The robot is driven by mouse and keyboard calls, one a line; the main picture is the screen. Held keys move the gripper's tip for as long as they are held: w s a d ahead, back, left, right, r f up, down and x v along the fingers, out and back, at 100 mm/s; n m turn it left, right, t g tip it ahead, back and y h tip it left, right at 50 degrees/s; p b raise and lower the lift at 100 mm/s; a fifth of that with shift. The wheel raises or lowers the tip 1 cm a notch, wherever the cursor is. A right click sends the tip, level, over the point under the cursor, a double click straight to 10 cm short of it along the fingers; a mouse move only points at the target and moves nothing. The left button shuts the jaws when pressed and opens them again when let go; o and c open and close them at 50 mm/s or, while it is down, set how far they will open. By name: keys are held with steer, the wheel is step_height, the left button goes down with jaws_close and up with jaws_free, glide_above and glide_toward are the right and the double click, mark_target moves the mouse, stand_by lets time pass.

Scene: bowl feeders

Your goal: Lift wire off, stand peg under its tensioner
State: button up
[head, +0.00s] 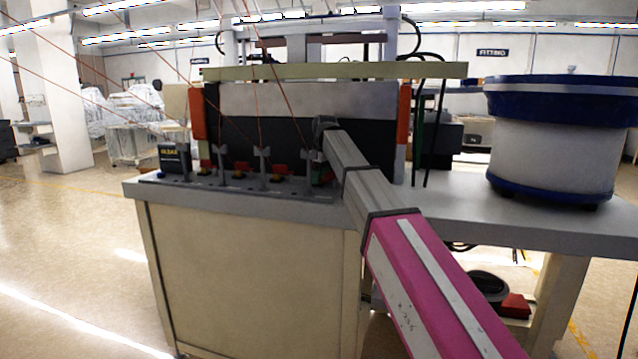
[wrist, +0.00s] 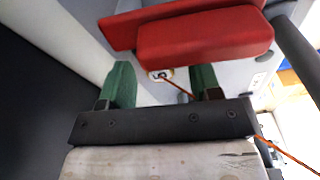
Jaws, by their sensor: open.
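My gripper (wrist: 163,72) is open, with two green fingers apart and nothing clearly held between them. In the head view my gripper (head: 322,177) is at the right end of the row of tensioner posts, partly hidden by my arm. A thin copper-coloured wire (wrist: 177,88) runs from a small pale round part between the fingers back behind the gripper body, and shows again at lower right. A red two-part block (wrist: 205,40) lies just beyond the fingertips. A grey post (wrist: 295,50) stands to the right. I cannot tell which part is the peg.
Several grey posts, one of them a tensioner post (head: 262,163), stand along the bench front with red parts and copper wires slanting up. A dark box (head: 173,161) sits at the left end. A blue-and-white bowl feeder (head: 553,150) stands right. A beige beam (head: 335,71) spans above.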

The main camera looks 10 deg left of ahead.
steer(key=c, duration=1)
steer(key=shift+r, duration=0.1)
